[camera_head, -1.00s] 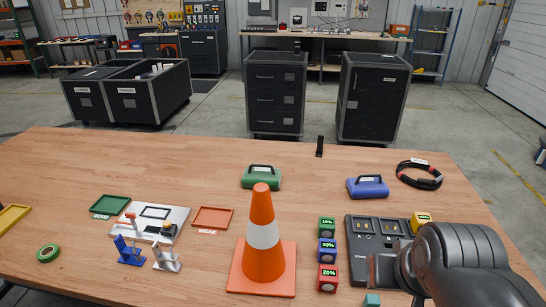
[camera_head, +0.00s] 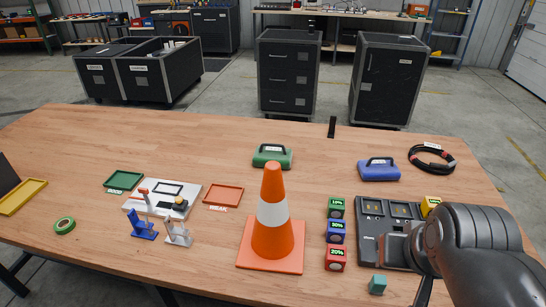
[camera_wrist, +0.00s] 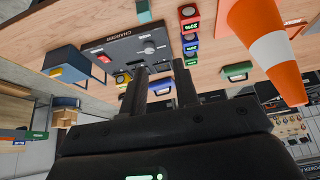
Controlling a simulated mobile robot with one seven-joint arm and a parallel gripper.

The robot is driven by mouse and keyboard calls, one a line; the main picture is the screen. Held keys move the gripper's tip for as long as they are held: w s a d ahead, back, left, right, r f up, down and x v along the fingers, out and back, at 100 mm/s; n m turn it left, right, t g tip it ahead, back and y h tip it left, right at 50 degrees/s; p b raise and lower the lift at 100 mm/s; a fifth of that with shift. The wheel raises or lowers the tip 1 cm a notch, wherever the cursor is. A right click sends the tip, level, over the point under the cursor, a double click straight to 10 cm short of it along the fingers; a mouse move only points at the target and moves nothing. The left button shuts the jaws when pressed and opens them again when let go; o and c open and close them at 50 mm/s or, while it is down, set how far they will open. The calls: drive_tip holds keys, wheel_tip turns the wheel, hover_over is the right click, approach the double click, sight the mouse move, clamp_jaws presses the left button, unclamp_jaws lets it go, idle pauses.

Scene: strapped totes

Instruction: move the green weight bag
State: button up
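The green weight bag (camera_head: 272,158) lies on the wooden table behind the orange cone, its black handle up. It also shows in the wrist view (camera_wrist: 237,71), to the right of my fingers and apart from them. My gripper (camera_wrist: 160,82) has its two dark fingers spread, with nothing seen held between them. In the head view my arm comes in from the lower right, and my fingers cannot be made out there.
An orange cone (camera_head: 272,240) stands in front of the green bag. A blue weight bag (camera_head: 378,170) and a coiled cable (camera_head: 432,158) lie to its right. Battery cubes (camera_head: 335,232) and a charger (camera_head: 372,222) are nearer my arm. The table's back middle is mostly clear.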

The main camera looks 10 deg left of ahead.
drive_tip(key=shift+w, duration=0.1)
drive_tip(key=shift+c, duration=0.6)
drive_tip(key=w+a+n+t, duration=0.2)
drive_tip(key=w+a, duration=0.1)
drive_tip(key=w, duration=1.1)
drive_tip(key=w+a+n+t, duration=0.2)
drive_tip(key=w+a, duration=0.1)
drive_tip(key=w, duration=1)
drive_tip(key=w+a+f+n+t+y, duration=0.2)
drive_tip(key=w+a+f+n+y, duration=0.3)
drive_tip(key=w+a+f, duration=1)
drive_tip(key=shift+w+a+y, duration=0.15)
drive_tip(key=shift+w+y, duration=0.85)
drive_tip(key=shift+w, duration=0.7)
